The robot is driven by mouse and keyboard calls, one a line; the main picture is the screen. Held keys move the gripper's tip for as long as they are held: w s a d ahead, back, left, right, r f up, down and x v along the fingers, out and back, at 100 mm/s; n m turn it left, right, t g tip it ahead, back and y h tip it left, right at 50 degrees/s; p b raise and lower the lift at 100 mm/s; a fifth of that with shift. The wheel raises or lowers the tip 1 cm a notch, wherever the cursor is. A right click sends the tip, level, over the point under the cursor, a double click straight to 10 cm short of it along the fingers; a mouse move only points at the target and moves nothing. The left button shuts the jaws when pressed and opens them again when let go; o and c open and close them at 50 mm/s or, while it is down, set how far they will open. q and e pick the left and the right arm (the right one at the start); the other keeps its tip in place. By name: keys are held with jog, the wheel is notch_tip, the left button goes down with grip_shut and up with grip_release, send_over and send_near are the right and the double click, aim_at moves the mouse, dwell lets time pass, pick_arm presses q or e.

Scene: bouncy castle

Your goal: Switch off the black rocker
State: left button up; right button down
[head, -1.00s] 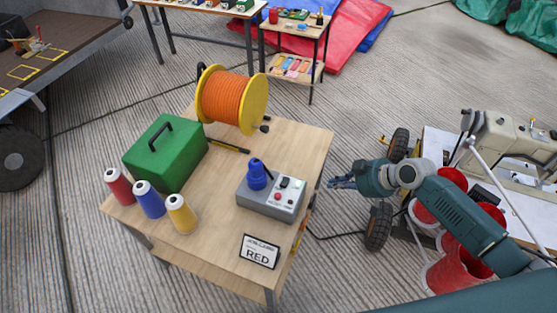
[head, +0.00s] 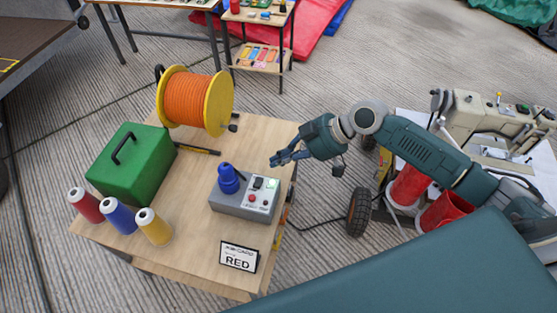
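A grey control box (head: 245,205) sits on the wooden table near its right edge. Its top carries a small black rocker (head: 258,183), a pale switch beside it, a red button (head: 252,199) and a blue plug (head: 229,179). The rocker is too small to tell which way it is tipped. My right gripper (head: 276,160) is above and behind the box's right side in the head view, apart from it, with its fingers pointing left. It holds nothing visible; whether its fingers are parted is unclear. My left gripper is out of view.
A card reading RED (head: 239,257) stands in front of the box. An orange cable reel (head: 195,101), a green case (head: 131,164) and thread spools (head: 118,216) are on the table. A sewing machine (head: 489,122) and red buckets (head: 410,184) are at right.

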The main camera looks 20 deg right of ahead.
jog(key=p, duration=0.1)
send_over(261, 183)
notch_tip(261, 183, down, 5)
jog(key=f, duration=0.2)
jog(key=shift+s+f, duration=0.2)
jog(key=shift+f, duration=0.15)
jog(key=shift+s+f, duration=0.1)
jog(key=shift+f, duration=0.5)
